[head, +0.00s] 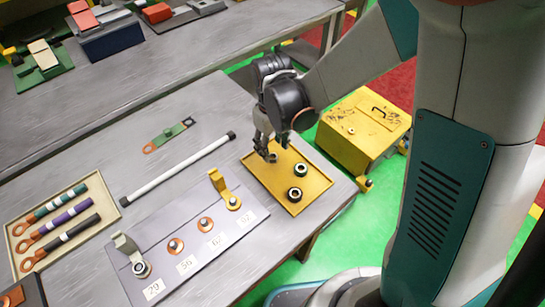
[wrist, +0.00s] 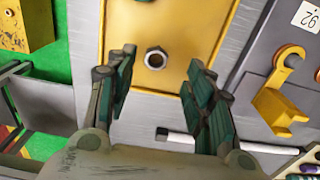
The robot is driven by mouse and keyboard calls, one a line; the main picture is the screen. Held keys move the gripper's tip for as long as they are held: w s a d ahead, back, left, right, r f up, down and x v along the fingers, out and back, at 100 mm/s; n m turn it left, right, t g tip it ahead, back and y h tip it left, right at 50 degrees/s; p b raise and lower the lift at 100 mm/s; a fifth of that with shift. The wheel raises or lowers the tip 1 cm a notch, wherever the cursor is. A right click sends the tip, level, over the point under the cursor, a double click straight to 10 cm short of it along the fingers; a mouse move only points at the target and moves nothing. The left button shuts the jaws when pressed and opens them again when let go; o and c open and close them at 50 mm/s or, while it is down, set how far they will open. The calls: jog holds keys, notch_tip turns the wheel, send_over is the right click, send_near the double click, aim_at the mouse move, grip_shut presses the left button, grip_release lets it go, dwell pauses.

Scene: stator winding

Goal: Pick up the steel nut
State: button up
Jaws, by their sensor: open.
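The steel nut (wrist: 155,58) is a small grey hexagonal nut with a dark hole. It lies on the yellow tray (wrist: 222,20), between my finger ends in the wrist view. My gripper (wrist: 161,57) is open, with a green-padded finger to each side of the nut and nothing held. In the head view my gripper (head: 269,150) points down over the left part of the tray (head: 270,184), and the nut (head: 273,158) shows partly by the fingertips. I cannot tell the exact height of the fingertips above the tray.
Two dark ring-shaped parts (head: 300,169) (head: 295,194) sit on the tray's right side. A grey fixture board (head: 200,255) with yellow and grey hooks stands left of it. A white rod (head: 178,169) lies behind. A yellow box (head: 362,130) stands beyond the table's right edge.

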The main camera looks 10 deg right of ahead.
aim_at(273, 159)
jog(key=f, duration=0.1)
jog(key=f+b, duration=0.1)
jog(key=f, duration=0.1)
jog(key=f+b, duration=0.1)
jog(key=f, duration=0.1)
jog(key=shift+w, duration=0.3)
jog(key=shift+r, duration=0.1)
jog(key=c, duration=1.1)
jog(key=shift+c, duration=0.2)
jog(key=shift+r, duration=0.1)
